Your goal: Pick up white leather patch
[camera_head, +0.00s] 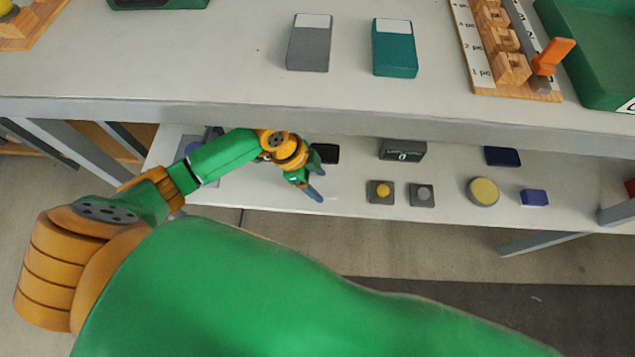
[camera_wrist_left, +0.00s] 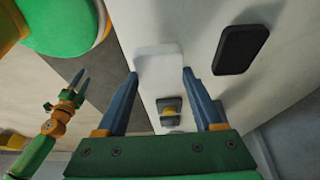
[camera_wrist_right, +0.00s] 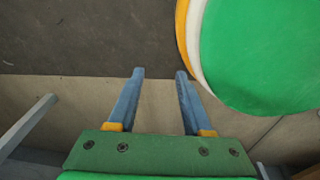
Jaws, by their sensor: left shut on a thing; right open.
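The white leather patch (camera_wrist_left: 158,62) is a pale rounded rectangle in the left wrist view. My left gripper (camera_wrist_left: 159,74) has its two blue fingers at either side of the patch and is shut on it. In the head view my left gripper (camera_head: 316,192) is low over the front edge of the white lower shelf. The patch is hard to tell from the shelf there. My right gripper (camera_wrist_right: 160,73) is open and empty above the floor, and it also shows in the left wrist view (camera_wrist_left: 72,92).
On the lower shelf (camera_head: 450,205) a black pad (camera_head: 327,153) lies beside my left gripper.

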